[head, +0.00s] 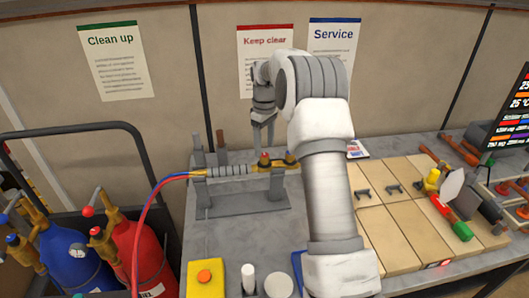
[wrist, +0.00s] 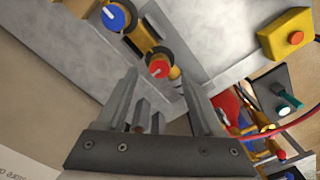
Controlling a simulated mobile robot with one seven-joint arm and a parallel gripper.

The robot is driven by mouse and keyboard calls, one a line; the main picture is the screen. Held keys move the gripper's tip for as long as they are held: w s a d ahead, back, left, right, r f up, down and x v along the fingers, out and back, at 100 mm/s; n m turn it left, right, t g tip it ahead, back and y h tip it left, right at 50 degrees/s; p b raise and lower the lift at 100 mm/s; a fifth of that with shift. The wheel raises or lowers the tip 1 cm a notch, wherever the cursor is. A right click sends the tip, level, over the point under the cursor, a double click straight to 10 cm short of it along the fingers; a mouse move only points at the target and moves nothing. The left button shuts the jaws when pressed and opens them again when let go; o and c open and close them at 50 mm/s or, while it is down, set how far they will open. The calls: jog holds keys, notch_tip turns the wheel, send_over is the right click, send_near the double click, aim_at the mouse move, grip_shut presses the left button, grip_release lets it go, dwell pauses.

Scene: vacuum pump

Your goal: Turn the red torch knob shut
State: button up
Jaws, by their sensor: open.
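The red torch knob (head: 264,156) sits on top of the brass torch (head: 278,165), which lies across a grey stand (head: 245,198). In the wrist view the red knob (wrist: 158,68), with a white mark, shows between and just beyond the fingertips. My gripper (head: 263,142) is open and points down above the red knob; its two fingers also show in the wrist view (wrist: 160,80). Nothing is between the fingers that I can see gripped, and I cannot tell whether they touch the knob. A blue knob (wrist: 112,17) sits farther along the torch.
Red and blue hoses (head: 141,215) run from the torch towards red (head: 150,255) and blue (head: 70,258) cylinders at left. A yellow box with an orange button (head: 205,280) stands at the front. Tan panels (head: 405,220) with small parts lie at right. Grey posts (head: 198,155) stand left of the torch.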

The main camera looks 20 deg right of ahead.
aim_at(265, 155)
jog(key=shift+f, duration=1.8)
grip_shut()
